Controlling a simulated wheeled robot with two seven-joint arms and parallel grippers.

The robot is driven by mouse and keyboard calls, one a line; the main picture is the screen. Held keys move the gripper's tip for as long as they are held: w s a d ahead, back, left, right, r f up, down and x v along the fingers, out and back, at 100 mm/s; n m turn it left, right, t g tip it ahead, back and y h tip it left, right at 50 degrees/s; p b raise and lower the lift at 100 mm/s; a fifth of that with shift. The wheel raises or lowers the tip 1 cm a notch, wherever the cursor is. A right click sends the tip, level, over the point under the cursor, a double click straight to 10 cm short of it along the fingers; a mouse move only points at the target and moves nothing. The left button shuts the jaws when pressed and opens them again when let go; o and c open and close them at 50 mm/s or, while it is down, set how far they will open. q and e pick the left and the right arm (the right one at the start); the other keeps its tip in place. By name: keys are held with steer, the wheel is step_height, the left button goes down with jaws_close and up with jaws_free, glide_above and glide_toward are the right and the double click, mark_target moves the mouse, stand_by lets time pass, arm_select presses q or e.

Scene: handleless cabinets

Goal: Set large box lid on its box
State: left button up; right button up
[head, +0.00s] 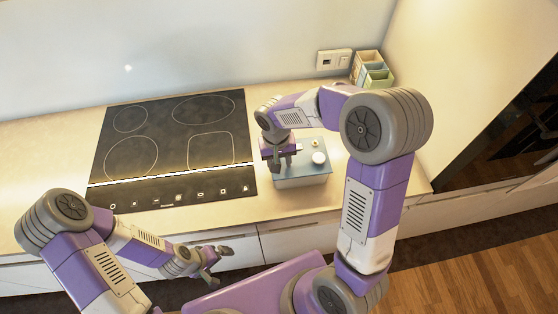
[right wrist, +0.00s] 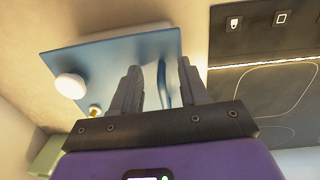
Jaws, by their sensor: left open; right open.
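A box (head: 302,182) with pale sides stands on the counter right of the hob. A flat blue lid-like top (head: 290,172) covers it; I cannot tell whether it is fully seated. A white round knob (head: 318,158) and a smaller pale knob (head: 315,143) are on the top. The blue top (right wrist: 140,55) also fills the middle of the right wrist view. My right gripper (head: 279,160) is open at the top's left edge; its fingers (right wrist: 158,75) show apart over the blue surface. My left gripper (head: 218,262) is open, low in front of the counter, away from the box.
A black hob (head: 170,150) takes up the counter left of the box. Several small coloured containers (head: 371,70) stand at the back right near a wall socket (head: 334,59). Bare counter (head: 230,205) lies in front of the hob's right corner. A tall cabinet side bounds the right.

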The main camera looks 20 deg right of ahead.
arm_select(q)
steer(key=shift+r+p, duration=0.45)
arm_select(e)
steer(key=r, duration=0.7)
steer(key=shift+a+r, duration=0.15)
steer(key=shift+a, duration=0.1)
arm_select(q)
steer(key=shift+s, duration=0.1)
